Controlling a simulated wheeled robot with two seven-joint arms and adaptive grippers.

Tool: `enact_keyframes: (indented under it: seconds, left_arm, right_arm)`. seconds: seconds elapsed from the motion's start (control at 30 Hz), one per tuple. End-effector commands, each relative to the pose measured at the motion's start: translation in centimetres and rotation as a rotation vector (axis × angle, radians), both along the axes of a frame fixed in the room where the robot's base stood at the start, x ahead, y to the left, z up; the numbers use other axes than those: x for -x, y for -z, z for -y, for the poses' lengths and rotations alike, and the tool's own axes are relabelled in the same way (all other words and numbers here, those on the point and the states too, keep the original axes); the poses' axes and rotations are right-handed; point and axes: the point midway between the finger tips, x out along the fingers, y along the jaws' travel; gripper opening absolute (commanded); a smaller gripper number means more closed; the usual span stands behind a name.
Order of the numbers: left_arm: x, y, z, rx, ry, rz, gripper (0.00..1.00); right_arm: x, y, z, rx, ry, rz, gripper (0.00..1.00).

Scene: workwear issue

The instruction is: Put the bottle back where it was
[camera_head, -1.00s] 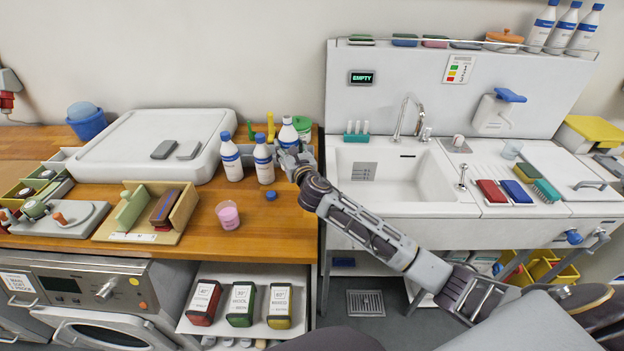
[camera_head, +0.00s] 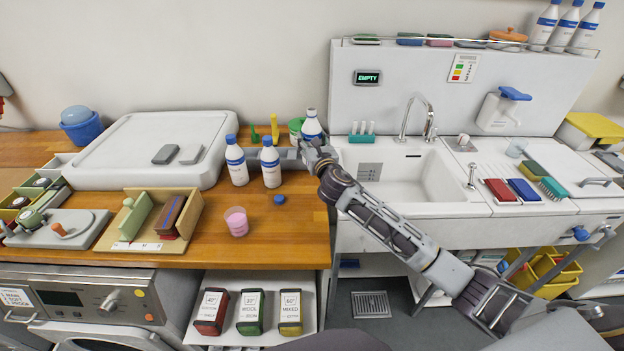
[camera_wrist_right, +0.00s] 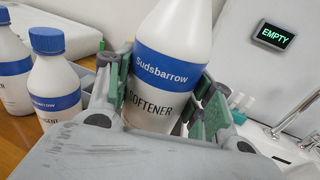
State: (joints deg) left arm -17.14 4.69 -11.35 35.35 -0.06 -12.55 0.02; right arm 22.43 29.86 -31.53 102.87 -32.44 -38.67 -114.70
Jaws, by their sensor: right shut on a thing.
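My right gripper (camera_head: 312,150) is shut around a white bottle with a blue label band (camera_head: 312,125), near the counter's back right corner beside the sink unit. In the right wrist view this bottle (camera_wrist_right: 170,75) reads "Sudsbarrow SOFTENER" and sits between the green-padded fingers, slightly tilted in the picture. Its base is hidden by the gripper, so I cannot tell whether it touches anything. Two similar bottles, one (camera_head: 237,162) and another (camera_head: 270,163), stand upright on the wooden counter to its left. My left gripper is not in view.
Three more bottles (camera_head: 565,25) stand on the ledge above the sink (camera_head: 395,185). A green pot (camera_head: 296,127) is just left of the held bottle.

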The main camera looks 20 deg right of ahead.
Motion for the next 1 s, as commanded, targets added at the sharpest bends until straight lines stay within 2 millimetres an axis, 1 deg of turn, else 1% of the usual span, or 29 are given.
enact_keyframes:
  seconds: [0.17, 0.23, 0.4, 0.5, 0.67, 0.9, 1.0]
  left_arm:
    - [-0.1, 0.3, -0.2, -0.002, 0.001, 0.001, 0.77]
    - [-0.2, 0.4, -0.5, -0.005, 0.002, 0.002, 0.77]
    - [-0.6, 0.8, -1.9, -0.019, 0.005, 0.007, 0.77]
    - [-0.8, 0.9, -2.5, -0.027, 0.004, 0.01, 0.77]
    - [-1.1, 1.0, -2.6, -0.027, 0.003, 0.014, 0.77]
    - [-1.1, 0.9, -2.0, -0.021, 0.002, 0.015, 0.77]
    - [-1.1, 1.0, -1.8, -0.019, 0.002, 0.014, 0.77]
  right_arm:
    - [0.0, 1.6, 0.0, -0.001, 0.001, -0.001, 0.18]
    - [0.0, 2.6, 0.0, -0.002, 0.0, -0.003, 0.18]
    - [0.0, 4.8, 0.0, -0.001, 0.001, -0.003, 0.18]
    - [0.0, 5.6, 0.0, -0.002, 0.0, -0.001, 0.18]
    - [0.0, 6.1, 0.0, 0.0, 0.0, 0.001, 0.18]
    - [0.0, 6.0, 0.0, 0.0, 0.0, 0.001, 0.18]
    - [0.0, 6.4, 0.0, 0.0, 0.0, 0.0, 0.18]
